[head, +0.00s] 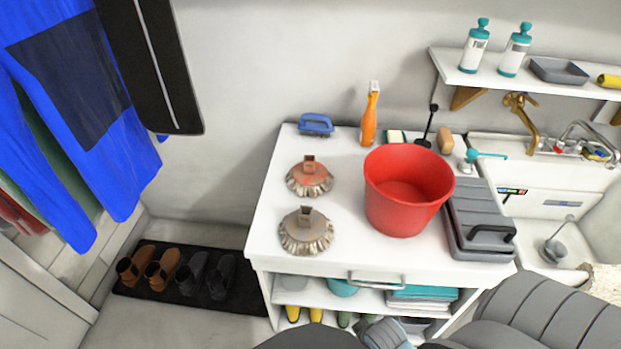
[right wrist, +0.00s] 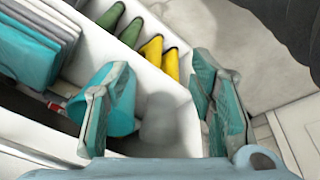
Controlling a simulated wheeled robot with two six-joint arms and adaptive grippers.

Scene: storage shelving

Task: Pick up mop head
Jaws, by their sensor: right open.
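Two mop heads stand on the white cabinet top (head: 340,258). One has a red cap (head: 309,175) and sits farther back. The other is grey-beige (head: 306,230) and sits closer, near the front left. Neither shows clearly in the right wrist view. My right gripper (right wrist: 160,110) is open, with its two teal-padded fingers apart in front of the cabinet's lower shelves. A teal bucket (right wrist: 123,110) shows behind its left finger. Nothing is seen held. My left gripper is not in view.
A red bucket (head: 402,190), a grey case (head: 478,220), a blue-handled brush (head: 316,124) and an orange bottle (head: 370,115) stand on the cabinet top. Yellow boots (right wrist: 162,65), green boots (right wrist: 120,25) and teal cloths (right wrist: 35,40) are below. Shoes lie on a dark mat (head: 240,293).

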